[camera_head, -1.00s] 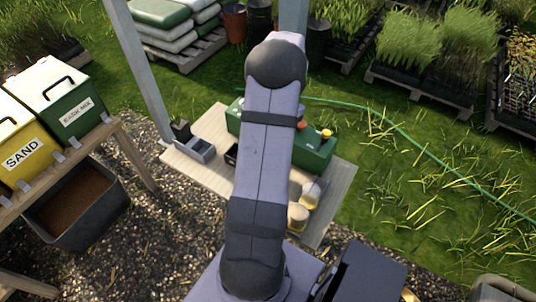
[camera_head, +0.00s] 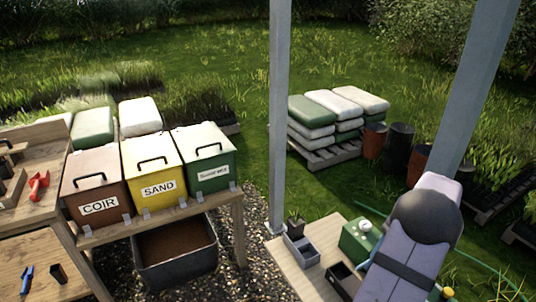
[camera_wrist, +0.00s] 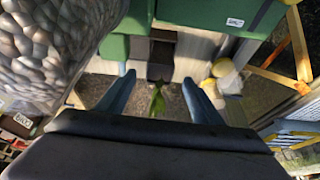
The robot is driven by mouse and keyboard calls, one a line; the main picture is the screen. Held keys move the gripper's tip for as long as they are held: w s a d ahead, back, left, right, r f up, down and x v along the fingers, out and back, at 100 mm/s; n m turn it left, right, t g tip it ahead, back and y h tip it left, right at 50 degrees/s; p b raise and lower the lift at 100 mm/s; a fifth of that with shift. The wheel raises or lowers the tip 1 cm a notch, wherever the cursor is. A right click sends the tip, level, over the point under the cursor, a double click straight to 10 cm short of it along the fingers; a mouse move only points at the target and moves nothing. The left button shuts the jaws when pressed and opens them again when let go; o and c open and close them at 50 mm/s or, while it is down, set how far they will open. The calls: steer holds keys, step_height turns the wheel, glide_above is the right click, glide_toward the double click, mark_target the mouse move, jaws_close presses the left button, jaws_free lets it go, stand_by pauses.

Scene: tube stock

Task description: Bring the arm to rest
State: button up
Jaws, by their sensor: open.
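My arm (camera_head: 408,245) shows at the lower right of the head view, over the light wooden table (camera_head: 290,262). Its gripper end is out of sight there. In the wrist view my gripper (camera_wrist: 161,92) has two blue-grey fingers spread apart. I see nothing held between them. Beyond the fingers are a small green leafy shape (camera_wrist: 157,100) and a dark block-like thing (camera_wrist: 160,62), with green boxes (camera_wrist: 218,14) at the top.
Coir (camera_head: 97,190), sand (camera_head: 155,168) and green (camera_head: 207,158) bins stand on a wooden bench at left. A grey post (camera_head: 279,120) rises mid-view. A grey tray (camera_head: 303,250) and green box (camera_head: 358,240) are on the table.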

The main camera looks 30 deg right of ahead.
steer(key=shift+m+g, duration=0.4)
steer(key=shift+m, duration=0.5)
steer(key=a, duration=0.1)
steer(key=a+r, duration=0.1)
steer(key=w+a+p, duration=0.1)
steer(key=shift+a+r, duration=0.3)
steer(key=shift+r, duration=0.1)
steer(key=w+a+m+g+h, duration=0.1)
steer(key=w+a+m, duration=0.25)
steer(key=a, duration=0.35)
steer(key=w+a+m+h, duration=0.1)
steer(key=w+a+m, duration=0.25)
steer(key=a, duration=0.35)
steer(key=s+a+f+m+t+h, duration=0.1)
steer(key=a+m, duration=0.3)
steer(key=a, duration=0.5)
steer(key=s+a+f+m+h+b, duration=0.1)
steer(key=s+a+m, duration=0.2)
steer(key=a, duration=0.6)
steer(key=shift+f+m+t+h, duration=0.3)
steer(key=shift+f+m+t, duration=0.1)
steer(key=shift+m, duration=0.6)
